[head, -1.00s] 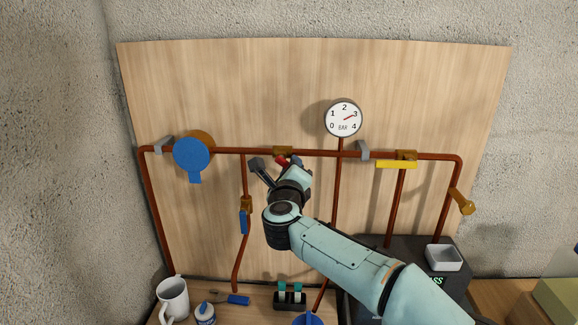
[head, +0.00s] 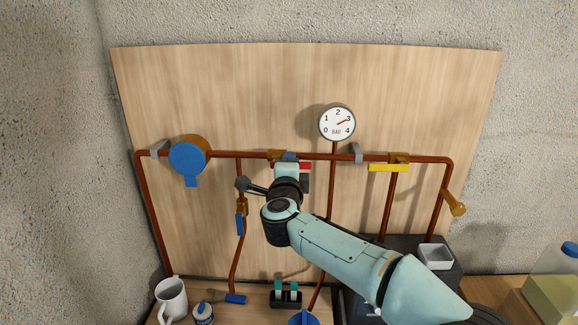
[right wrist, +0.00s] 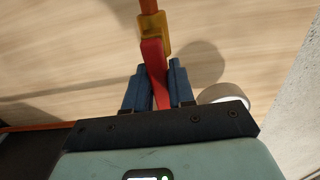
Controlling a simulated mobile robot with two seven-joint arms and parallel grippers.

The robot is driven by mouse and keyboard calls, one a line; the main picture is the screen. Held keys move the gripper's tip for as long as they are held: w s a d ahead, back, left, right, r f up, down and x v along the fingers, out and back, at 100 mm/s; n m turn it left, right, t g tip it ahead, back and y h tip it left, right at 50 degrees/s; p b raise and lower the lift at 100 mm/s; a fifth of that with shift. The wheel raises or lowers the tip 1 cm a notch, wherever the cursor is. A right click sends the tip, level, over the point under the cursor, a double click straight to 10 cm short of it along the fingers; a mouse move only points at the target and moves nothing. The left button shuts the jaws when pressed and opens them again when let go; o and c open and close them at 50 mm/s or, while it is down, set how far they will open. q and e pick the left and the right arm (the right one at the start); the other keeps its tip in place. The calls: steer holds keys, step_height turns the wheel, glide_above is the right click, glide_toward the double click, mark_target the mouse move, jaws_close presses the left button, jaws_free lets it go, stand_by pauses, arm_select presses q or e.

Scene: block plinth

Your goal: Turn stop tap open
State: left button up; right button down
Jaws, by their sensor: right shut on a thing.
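The stop tap has a brass body (head: 273,154) on the horizontal copper pipe and a red lever (head: 306,166), partly hidden by my right gripper. The lever points right from the body, close to the line of the pipe. My right gripper (head: 298,168) is at the lever. In the right wrist view, the red lever (right wrist: 153,62) runs from the brass body (right wrist: 153,32) down between the two dark blue fingers of the right gripper (right wrist: 157,88), which is shut on it. My left gripper is not in view.
A round gauge (head: 337,123) stands above the pipe, its needle near 3. A blue-handled fitting (head: 188,158), a lower blue lever (head: 240,224) and a yellow lever (head: 388,168) are nearby. A mug (head: 172,298) and small items stand on the bench below.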

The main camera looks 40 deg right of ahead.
stand_by(0.4)
steer(key=c, duration=1)
jaws_free()
steer(key=shift+c, duration=0.2)
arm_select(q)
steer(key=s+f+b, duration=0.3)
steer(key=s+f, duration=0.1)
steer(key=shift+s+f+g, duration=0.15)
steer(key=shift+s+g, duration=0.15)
arm_select(e)
steer(key=v, duration=1.3)
steer(key=shift+s+a, duration=0.15)
